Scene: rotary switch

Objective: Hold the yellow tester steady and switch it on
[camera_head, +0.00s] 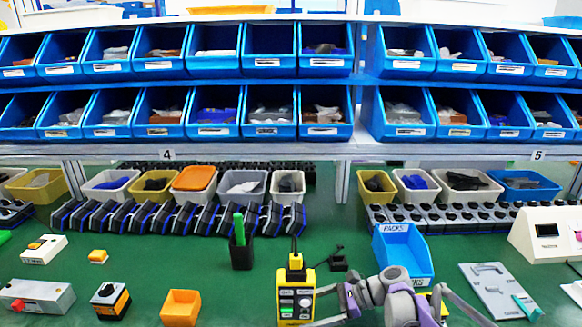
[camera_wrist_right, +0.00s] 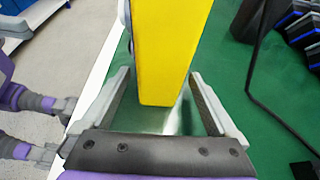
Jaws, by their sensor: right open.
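The yellow tester (camera_head: 283,308) stands upright at the front middle of the green bench in the head view. My right gripper (camera_head: 326,303) is at the tester's right side. In the right wrist view the yellow tester (camera_wrist_right: 165,50) rises between the two fingers of my right gripper (camera_wrist_right: 158,82). The fingers are apart, with gaps on both sides of the tester. I cannot make out my left gripper in either view.
A black cup (camera_head: 242,254) with a green item stands behind left. An orange bin (camera_head: 181,308) is at left, and a blue PACKS bin (camera_head: 402,250) stands behind my right arm. Blue shelf bins line the back. Green bench (camera_head: 225,300) is clear left of the tester.

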